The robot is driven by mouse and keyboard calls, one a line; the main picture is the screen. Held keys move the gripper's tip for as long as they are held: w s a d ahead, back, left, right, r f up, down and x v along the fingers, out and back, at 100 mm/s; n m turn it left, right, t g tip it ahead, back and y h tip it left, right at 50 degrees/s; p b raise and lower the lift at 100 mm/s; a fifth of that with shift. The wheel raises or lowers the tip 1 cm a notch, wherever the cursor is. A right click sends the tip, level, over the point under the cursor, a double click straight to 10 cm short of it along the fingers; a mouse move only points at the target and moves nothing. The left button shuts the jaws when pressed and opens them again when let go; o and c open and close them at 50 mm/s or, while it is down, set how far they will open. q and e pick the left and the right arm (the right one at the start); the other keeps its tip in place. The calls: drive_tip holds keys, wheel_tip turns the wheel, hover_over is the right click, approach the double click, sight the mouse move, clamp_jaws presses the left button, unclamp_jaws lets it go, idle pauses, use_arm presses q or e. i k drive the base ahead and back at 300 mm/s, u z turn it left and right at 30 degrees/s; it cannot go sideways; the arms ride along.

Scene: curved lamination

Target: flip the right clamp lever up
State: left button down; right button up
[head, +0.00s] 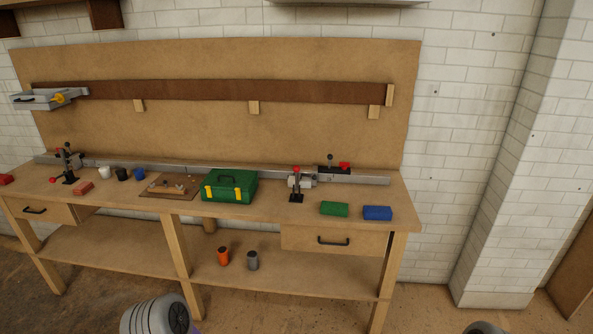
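On the right half of the bench, a metal clamp (307,181) sits at the long grey bar, with a red knob (296,169) on top and a black foot at the bench's front side. Just right of it, a black part (327,169) on the bar carries a thin upright stem with a black ball and a red piece (345,165). I cannot tell at this size which of these is the right clamp lever or its exact angle. A similar left clamp (66,160) has a red knob low at its left. Neither of my grippers is in view.
The workbench (385,220) holds a green toolbox (229,187) left of the right clamp, and green (334,209) and blue (377,213) blocks to its right. Several cups stand at left. A drawer (330,241) is below. A long brown strip (240,91) hangs on the backboard.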

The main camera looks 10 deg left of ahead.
sight(295, 168)
drive_tip(key=u, duration=0.25)
drive_tip(key=i, duration=1.2)
drive_tip(key=z, duration=0.7)
